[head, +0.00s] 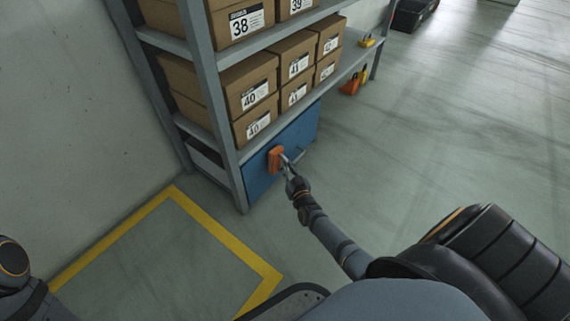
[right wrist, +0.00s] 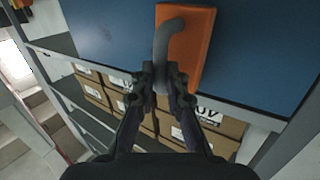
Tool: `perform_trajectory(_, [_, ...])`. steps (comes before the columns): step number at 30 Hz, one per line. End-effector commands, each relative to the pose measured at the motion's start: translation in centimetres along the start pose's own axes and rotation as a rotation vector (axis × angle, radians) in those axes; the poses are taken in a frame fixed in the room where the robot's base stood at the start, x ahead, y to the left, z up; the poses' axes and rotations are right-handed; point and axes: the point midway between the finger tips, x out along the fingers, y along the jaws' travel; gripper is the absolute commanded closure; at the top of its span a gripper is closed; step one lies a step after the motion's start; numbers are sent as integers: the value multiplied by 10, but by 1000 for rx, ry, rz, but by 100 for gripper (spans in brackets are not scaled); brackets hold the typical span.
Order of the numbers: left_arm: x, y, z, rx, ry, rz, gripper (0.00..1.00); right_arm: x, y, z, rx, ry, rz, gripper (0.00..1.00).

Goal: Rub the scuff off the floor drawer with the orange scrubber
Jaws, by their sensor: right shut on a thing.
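The floor drawer (head: 262,178) has a blue front and sits at the bottom of the grey shelf rack. The orange scrubber (head: 275,160) is against or just in front of the blue front, towards its upper left. My right gripper (head: 288,168) is shut on the scrubber's grey handle. In the right wrist view the fingers (right wrist: 162,78) close on the curved grey handle of the scrubber (right wrist: 192,50), with the drawer front (right wrist: 265,45) behind it. I see no scuff; the scrubber and gripper hide part of the front. My left gripper is out of view; only part of my left arm shows.
Cardboard shoe boxes (head: 250,85) fill the shelves above the drawer. A rack upright (head: 213,95) stands left of the drawer. Orange and yellow items (head: 352,84) are at the rack's far end. Yellow tape (head: 225,238) marks the floor at left.

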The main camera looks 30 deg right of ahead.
Motion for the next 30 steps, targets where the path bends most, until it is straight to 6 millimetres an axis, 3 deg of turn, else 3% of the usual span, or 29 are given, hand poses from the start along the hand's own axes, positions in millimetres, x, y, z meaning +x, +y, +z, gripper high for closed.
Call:
perform_trajectory(10, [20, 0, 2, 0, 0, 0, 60, -34, 22, -3, -1, 0, 0, 100])
perform_trajectory(23, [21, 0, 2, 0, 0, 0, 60, -40, 27, -1, 0, 1, 0, 100])
perform_trajectory(30, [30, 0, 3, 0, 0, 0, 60, -56, 37, -2, 0, -1, 0, 100])
